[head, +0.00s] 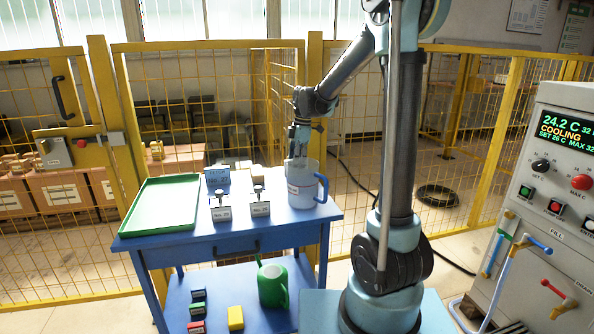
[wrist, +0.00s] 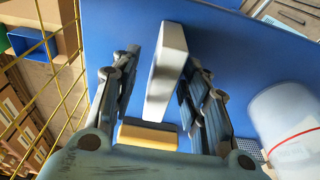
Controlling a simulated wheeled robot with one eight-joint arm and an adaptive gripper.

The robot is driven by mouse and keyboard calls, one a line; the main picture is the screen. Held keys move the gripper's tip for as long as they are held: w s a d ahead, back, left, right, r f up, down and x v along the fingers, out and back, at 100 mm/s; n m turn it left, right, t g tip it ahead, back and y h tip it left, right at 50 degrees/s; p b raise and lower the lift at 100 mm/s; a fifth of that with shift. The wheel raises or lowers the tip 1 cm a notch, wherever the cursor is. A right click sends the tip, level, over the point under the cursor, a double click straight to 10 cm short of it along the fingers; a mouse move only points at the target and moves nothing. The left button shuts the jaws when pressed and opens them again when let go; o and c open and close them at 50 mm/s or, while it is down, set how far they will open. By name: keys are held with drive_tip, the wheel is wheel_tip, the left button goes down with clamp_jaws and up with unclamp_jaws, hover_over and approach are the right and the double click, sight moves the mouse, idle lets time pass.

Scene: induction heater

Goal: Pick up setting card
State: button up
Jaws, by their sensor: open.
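My gripper (head: 298,150) points down over the blue table, by the grey-white jug (head: 303,186). In the wrist view my gripper (wrist: 160,92) is open, with a finger on each side of a pale, upright slab (wrist: 167,68). A gap shows on both sides of the slab. It may be the setting card, but no writing shows on it. A tan block (wrist: 147,134) lies near the base of the fingers. In the head view a blue sign (head: 217,176) with unreadable text stands at the back of the table. The jug hides the fingertip area in part.
A green tray (head: 160,205) fills the table's left side. Two labelled white stands, a left one (head: 221,213) and a right one (head: 260,208), are at the front. The jug (wrist: 288,125) stands close on the right. A yellow fence (head: 215,110) runs behind; the heater cabinet (head: 555,180) is right.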

drive_tip(key=shift+c, duration=0.6)
clamp_jaws()
